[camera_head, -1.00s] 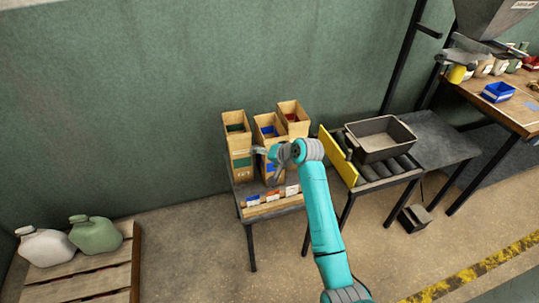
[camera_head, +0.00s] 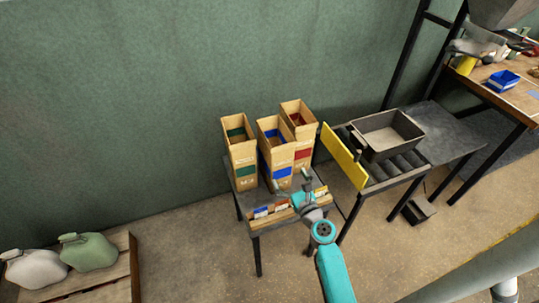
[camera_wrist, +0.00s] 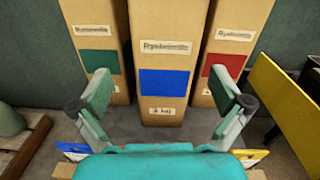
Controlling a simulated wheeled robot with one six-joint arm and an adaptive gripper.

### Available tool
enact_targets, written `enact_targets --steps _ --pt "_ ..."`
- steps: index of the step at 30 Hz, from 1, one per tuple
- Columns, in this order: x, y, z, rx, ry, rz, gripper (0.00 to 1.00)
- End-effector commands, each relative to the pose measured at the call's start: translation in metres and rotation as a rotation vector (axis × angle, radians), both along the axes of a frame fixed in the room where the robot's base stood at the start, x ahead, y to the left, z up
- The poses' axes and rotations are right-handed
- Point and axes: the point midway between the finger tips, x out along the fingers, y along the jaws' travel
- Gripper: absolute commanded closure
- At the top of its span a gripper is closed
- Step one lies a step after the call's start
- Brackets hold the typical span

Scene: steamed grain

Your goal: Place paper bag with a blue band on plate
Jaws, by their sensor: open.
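The paper bag with a blue band (camera_head: 268,143) stands upright and open-topped on a small dark table, between a green-banded bag (camera_head: 238,150) and a red-banded bag (camera_head: 303,133). In the wrist view the blue-banded bag (camera_wrist: 165,25) is centred, its blue band (camera_wrist: 164,83) facing me. My gripper (camera_head: 292,179) is open and empty in front of this bag. In the wrist view its two fingers (camera_wrist: 163,92) spread to either side of the blue band, with the bag beyond them. I cannot make out a plate for certain in either view.
A wooden card holder (camera_head: 271,216) lies along the table's front edge, below my gripper. A yellow board (camera_head: 343,156) stands right of the bags, beside a roller stand with a grey tray (camera_head: 414,150). A green wall is close behind.

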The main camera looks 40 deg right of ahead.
Motion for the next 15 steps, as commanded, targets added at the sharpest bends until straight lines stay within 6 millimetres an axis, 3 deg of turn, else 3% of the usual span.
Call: enact_targets --steps 4,15 --pt "-0.002 -0.007 -0.004 0.067 -0.017 -0.033 0.0" --pt "0.043 -0.019 -0.004 0.064 -0.016 -0.032 0.0"
